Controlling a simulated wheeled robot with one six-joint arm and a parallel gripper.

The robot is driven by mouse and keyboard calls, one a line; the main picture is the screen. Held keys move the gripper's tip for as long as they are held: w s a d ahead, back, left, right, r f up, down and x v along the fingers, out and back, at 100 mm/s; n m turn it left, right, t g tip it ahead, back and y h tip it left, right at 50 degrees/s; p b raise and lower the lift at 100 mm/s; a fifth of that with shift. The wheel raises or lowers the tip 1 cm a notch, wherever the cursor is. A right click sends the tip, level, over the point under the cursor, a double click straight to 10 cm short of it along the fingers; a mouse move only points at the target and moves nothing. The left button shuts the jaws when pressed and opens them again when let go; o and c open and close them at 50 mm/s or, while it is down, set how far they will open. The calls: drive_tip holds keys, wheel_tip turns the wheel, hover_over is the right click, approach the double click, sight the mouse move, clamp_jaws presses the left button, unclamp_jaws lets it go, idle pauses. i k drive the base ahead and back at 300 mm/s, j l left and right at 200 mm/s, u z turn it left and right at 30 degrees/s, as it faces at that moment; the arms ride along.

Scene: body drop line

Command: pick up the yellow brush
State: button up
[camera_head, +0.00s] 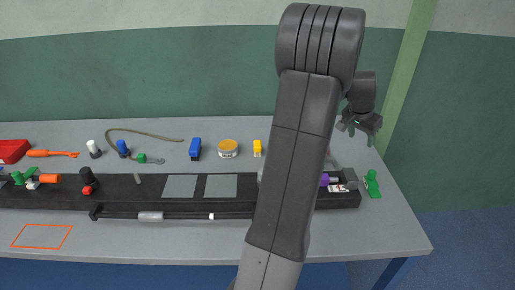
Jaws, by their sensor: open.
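A small yellow object (257,147), which I take for the yellow brush, stands at the back of the grey table, just left of my arm. It is too small to make out bristles. My gripper (359,134) is at the right, behind my arm, above the table's back right part. It is open, points down and holds nothing that I can see. It is well to the right of the yellow object and apart from it. My arm hides the table between them.
A round tin with an orange-yellow top (228,145) and a blue object (195,149) stand left of the yellow one. A long dark rail unit (255,209) runs across the table (150,235). A green object (372,184) is at the right, near a green post (408,75).

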sight(258, 146)
drive_tip(key=l+u, duration=0.4)
drive_tip(key=k+l+u, duration=0.1)
drive_tip(key=l+u, duration=0.3)
drive_tip(key=k+l+u, duration=0.1)
drive_tip(key=l+u, duration=0.3)
drive_tip(key=j, duration=0.1)
